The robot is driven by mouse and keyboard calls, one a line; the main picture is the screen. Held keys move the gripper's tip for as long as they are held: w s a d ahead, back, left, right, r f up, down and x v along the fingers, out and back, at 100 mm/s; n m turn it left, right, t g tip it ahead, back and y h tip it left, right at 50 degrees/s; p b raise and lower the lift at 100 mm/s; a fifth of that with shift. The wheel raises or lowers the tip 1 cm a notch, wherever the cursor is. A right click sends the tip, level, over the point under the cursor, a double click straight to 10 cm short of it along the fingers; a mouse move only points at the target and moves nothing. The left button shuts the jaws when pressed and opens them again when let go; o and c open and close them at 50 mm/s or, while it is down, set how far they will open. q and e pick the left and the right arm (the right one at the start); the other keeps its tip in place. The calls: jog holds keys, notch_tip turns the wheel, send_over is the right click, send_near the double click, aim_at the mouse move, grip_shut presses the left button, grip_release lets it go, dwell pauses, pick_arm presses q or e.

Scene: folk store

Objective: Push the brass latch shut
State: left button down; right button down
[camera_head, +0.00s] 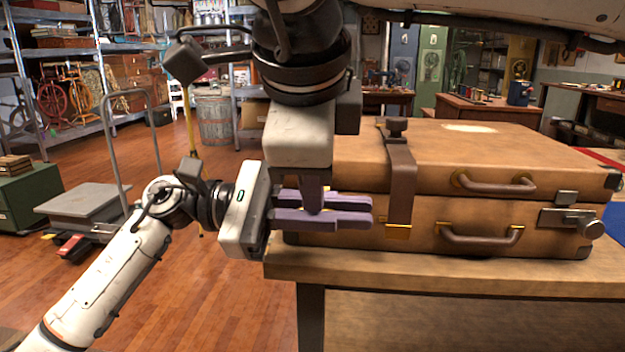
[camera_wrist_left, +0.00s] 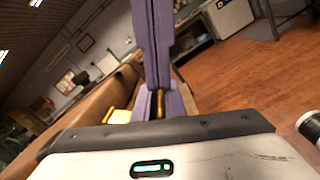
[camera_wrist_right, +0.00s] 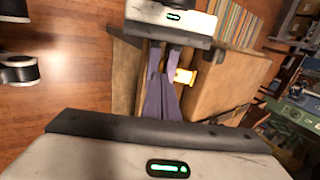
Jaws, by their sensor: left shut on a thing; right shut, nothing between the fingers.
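The tan suitcase (camera_head: 450,241) stands on a table, with a brown strap (camera_head: 401,182) over it. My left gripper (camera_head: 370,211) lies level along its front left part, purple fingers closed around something. The left wrist view shows brass (camera_wrist_left: 158,104) between those fingers and a brass plate on the case beside them. In the right wrist view the brass latch (camera_wrist_right: 184,76) shows beside the purple fingers; in the head view they hide it. My right gripper (camera_head: 314,207) points down from above, shut, its tip overlapping my left fingers; I cannot tell if they touch.
The wooden table edge (camera_head: 430,273) runs below the case. A grey clasp (camera_head: 565,217) and two handles are on the case's right front. A cart (camera_head: 82,203) and green cabinet (camera_head: 35,208) stand at the left.

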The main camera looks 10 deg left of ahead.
pick_arm(q)
jog(key=shift+s+d+f, duration=0.1)
jog(key=shift+s+f, duration=0.1)
jog(key=shift+f, duration=0.15)
